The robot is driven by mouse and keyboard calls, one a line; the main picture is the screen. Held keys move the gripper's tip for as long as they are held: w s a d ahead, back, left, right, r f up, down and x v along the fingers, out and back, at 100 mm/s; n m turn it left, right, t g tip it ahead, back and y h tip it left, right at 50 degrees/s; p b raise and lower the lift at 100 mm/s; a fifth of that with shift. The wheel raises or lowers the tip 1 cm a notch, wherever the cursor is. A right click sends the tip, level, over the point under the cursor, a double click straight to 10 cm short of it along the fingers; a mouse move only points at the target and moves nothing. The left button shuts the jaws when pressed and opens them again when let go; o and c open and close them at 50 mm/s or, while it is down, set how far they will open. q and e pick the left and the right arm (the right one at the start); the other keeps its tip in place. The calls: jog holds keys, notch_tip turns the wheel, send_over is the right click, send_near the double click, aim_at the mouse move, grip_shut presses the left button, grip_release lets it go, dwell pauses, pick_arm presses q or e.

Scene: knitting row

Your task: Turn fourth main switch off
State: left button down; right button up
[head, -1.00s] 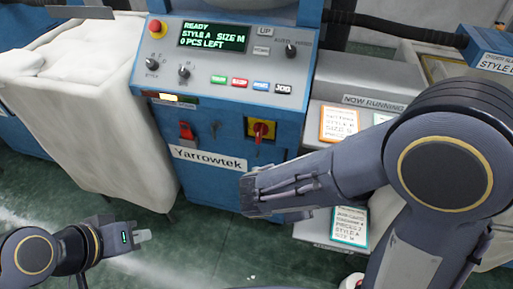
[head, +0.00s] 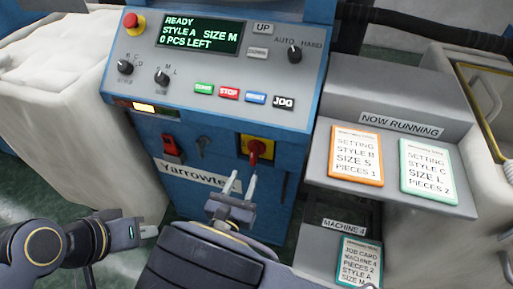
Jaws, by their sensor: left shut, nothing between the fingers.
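The main switch (head: 257,148) is a red rotary handle on a yellow plate, low on the front of the blue Yarrowtek machine (head: 190,120). A label reading MACHINE 4 (head: 344,227) is on the stand beside it. My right gripper (head: 241,180) is just below the switch, its two pale fingers apart with nothing visible between them. The fingertips look close to the handle, but I cannot tell whether they touch it. My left gripper (head: 150,231) is shut and empty at the lower left, away from the machine.
The panel display (head: 201,34) reads READY, STYLE A, SIZE M, 0 PCS LEFT. A red emergency button (head: 131,20), knobs and coloured buttons are above the switch. A red lever (head: 170,147) is to its left. A card stand (head: 395,200) is close on the right.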

aim_at(252, 158)
jog(key=x, duration=0.7)
jog(key=shift+w+d, duration=0.1)
jog(key=shift+w, duration=0.25)
grip_shut()
